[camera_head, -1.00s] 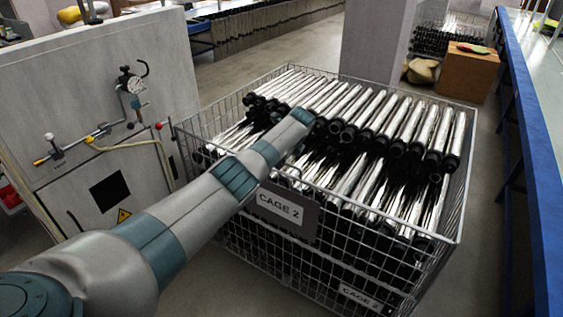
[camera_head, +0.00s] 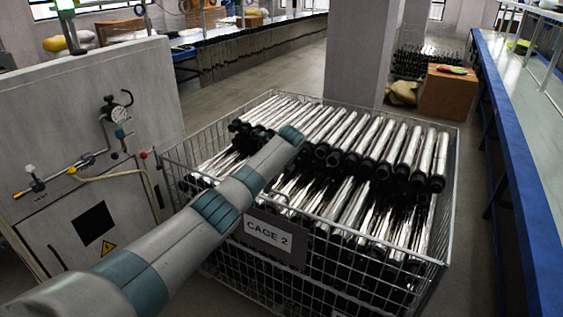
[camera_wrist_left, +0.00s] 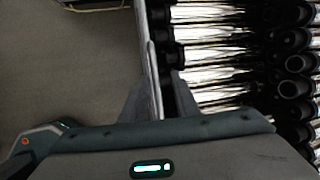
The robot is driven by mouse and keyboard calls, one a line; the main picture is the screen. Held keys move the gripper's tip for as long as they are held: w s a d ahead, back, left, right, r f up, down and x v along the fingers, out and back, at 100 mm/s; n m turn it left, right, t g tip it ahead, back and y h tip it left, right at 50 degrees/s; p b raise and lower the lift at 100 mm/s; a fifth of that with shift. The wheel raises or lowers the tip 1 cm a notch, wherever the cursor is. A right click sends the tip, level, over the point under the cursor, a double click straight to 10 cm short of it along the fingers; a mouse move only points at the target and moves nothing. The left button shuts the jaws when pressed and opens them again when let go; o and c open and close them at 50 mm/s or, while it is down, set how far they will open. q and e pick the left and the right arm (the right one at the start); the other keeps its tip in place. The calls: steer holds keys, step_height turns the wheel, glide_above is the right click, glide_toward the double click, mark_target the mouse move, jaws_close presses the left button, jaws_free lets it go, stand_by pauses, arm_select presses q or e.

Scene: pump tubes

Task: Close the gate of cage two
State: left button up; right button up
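Cage two is a wire mesh cage (camera_head: 447,240) full of shiny tubes with black ends. A dark plate lettered CAGE 2 (camera_head: 268,237) is on its near side. How far the gate on that side is shut is unclear. My left arm reaches in from the left, across the near side, its end over the tubes; its fingers are hidden in the head view. In the left wrist view, my left gripper (camera_wrist_left: 163,80) has its fingers apart on either side of a grey cage rim (camera_wrist_left: 148,60). Dark tube ends show through the gap. My right gripper is not in view.
A grey cabinet (camera_head: 75,110) with a gauge and pipes stands left of the cage. A blue-edged bench (camera_head: 520,180) runs along the right. A pillar (camera_head: 360,50) and an orange-brown box (camera_head: 447,93) stand behind. Floor shows between cage and bench.

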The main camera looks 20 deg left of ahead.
arm_select(q)
steer(key=b+v, duration=0.3)
steer(key=v, duration=1)
steer(key=shift+d+r, duration=0.2)
steer(key=shift+r, duration=0.15)
steer(key=shift+w, duration=0.15)
